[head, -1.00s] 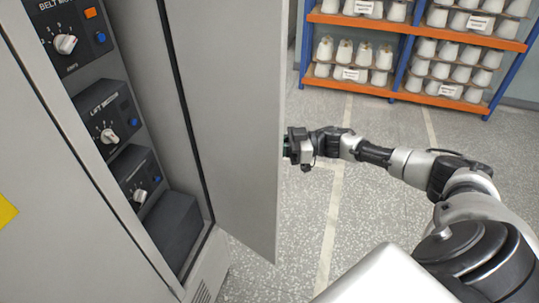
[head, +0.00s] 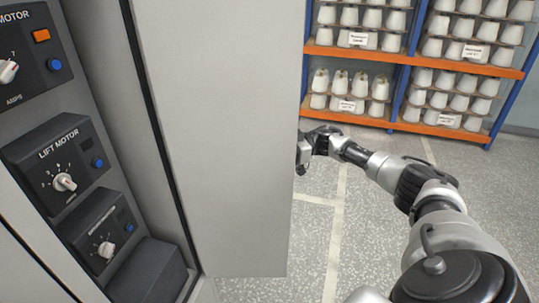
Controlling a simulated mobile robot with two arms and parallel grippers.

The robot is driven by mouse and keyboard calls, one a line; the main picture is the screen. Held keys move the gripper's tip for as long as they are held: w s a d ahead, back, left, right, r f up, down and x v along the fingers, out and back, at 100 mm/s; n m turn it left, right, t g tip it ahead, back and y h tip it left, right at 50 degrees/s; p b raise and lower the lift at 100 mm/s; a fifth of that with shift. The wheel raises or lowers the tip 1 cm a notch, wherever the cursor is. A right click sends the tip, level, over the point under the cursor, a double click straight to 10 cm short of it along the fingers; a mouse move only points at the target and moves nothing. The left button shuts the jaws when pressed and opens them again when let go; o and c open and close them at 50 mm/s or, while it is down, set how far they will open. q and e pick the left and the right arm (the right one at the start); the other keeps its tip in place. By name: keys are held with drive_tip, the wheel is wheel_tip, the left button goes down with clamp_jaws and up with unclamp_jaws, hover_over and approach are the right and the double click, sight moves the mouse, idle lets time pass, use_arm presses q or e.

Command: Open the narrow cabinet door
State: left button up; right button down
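The narrow cabinet door (head: 228,140) is a tall grey panel standing open, hinged beside the dark edge strip at its left. Behind the opening, the cabinet interior shows control modules, among them one marked LIFT MOTOR (head: 62,165). My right arm reaches in from the lower right. My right gripper (head: 301,156) is at the door's free right edge; its fingers are hidden behind the door, so I cannot tell whether they hold it. My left gripper is not in view.
Orange and blue shelves (head: 410,60) with several white bobbins stand at the back right. The speckled floor (head: 380,220) between the door and the shelves is clear. A dark box (head: 150,272) sits at the bottom of the cabinet.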

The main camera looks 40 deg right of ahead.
idle(0.4)
drive_tip(key=c, duration=1.1)
unclamp_jaws()
drive_tip(key=shift+w+a, duration=0.1)
drive_tip(key=shift+w, duration=0.05)
drive_tip(key=b+v, duration=0.3)
drive_tip(key=v, duration=0.8)
drive_tip(key=shift+b, duration=0.3)
